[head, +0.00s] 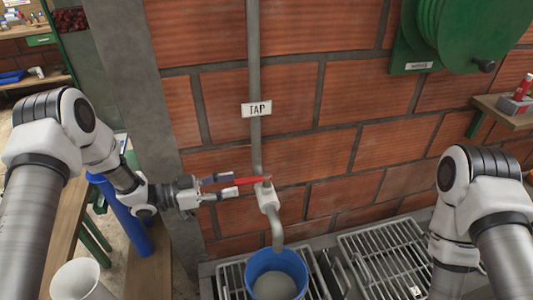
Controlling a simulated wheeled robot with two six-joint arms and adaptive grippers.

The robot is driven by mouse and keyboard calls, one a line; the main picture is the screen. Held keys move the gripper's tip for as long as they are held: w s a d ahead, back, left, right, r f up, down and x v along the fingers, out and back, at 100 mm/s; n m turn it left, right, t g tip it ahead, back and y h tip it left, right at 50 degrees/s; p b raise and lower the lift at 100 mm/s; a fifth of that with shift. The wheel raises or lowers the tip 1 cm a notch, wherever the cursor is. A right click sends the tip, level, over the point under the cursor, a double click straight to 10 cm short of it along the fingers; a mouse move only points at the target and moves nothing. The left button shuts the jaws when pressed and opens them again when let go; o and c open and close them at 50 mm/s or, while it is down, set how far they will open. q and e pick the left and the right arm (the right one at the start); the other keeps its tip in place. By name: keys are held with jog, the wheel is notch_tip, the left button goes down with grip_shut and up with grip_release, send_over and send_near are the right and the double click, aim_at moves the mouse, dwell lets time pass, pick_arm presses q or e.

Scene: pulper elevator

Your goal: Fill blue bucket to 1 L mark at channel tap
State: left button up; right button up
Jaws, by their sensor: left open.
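The tap (267,195) is a pale valve body on a grey vertical pipe, with a red lever (250,181) pointing left and a spout bending down. A label reading TAP is fixed to the pipe above it. The blue bucket (258,262) stands upright under the spout on a metal grate. Its inside looks grey; I cannot tell a water level or see a 1 L mark. My left gripper (230,185) is open, its fingertips at the left end of the red lever; I cannot tell whether they touch it. My right gripper is out of view; only its arm shows.
A brick wall is behind the tap. A second grate (385,262) lies right of the bucket. A green hose reel (450,35) and a wooden shelf (500,112) with a red bottle are at right. A blue cylinder (128,220) and a pale container (78,280) are at left.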

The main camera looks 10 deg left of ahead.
aim_at(256, 177)
pick_arm(q)
jog(key=shift+m, duration=0.3)
jog(key=x, duration=0.2)
jog(key=p+x, duration=0.1)
jog(key=x, duration=0.2)
jog(key=r+x, duration=0.1)
jog(key=x, duration=0.2)
jog(key=shift+s+d+p, duration=0.1)
jog(key=shift+s+p, duration=0.2)
jog(key=shift+p, duration=0.05)
grip_shut()
